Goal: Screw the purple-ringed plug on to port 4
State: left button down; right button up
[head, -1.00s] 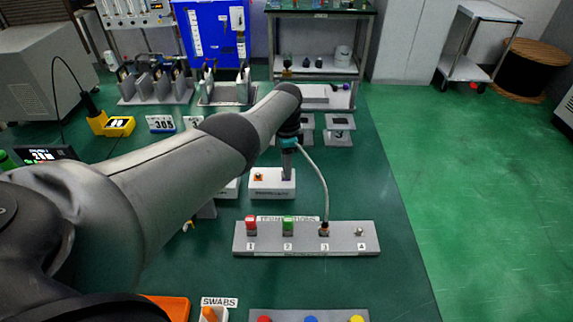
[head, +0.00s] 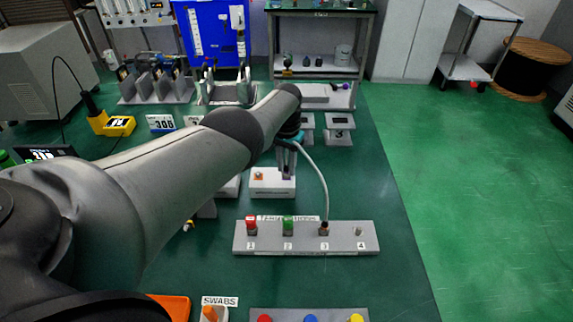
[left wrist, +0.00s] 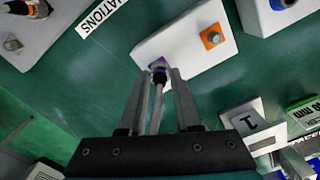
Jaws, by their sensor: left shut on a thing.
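The purple-ringed plug (left wrist: 158,69) stands at the white block (left wrist: 190,62), between my fingertips; my fingers hide it in the head view. My left gripper (left wrist: 158,80) is shut on it. In the head view my left gripper (head: 287,172) reaches down over the white block (head: 272,188). A pale cable (head: 322,180) arcs from the gripper area to port 3 (head: 324,229) on the grey strip (head: 300,245). Port 4 (head: 359,231) is a bare metal stub at the strip's right end; it also shows in the left wrist view (left wrist: 13,43). My right gripper is not in view.
A red cap (head: 250,224) and a green cap (head: 288,223) sit at ports 1 and 2. Small stands (head: 339,125) are behind the gripper. A panel with coloured knobs (head: 311,316) is at the front. The table (head: 390,205) is clear right of the strip.

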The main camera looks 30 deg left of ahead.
aim_at(286, 165)
pick_arm(q)
jog(key=shift+n, duration=0.6)
jog(key=c, duration=0.6)
grip_release()
jog(key=shift+r, duration=0.1)
jog(key=shift+r+p, duration=0.65)
jog(key=shift+p, duration=0.05)
notch_tip(286, 165, up, 7)
jog(key=p, duration=0.5)
jog(key=shift+f+p, duration=0.1)
jog(key=shift+p, duration=0.2)
notch_tip(286, 165, up, 7)
jog(key=p, duration=0.2)
jog(key=shift+p, duration=0.4)
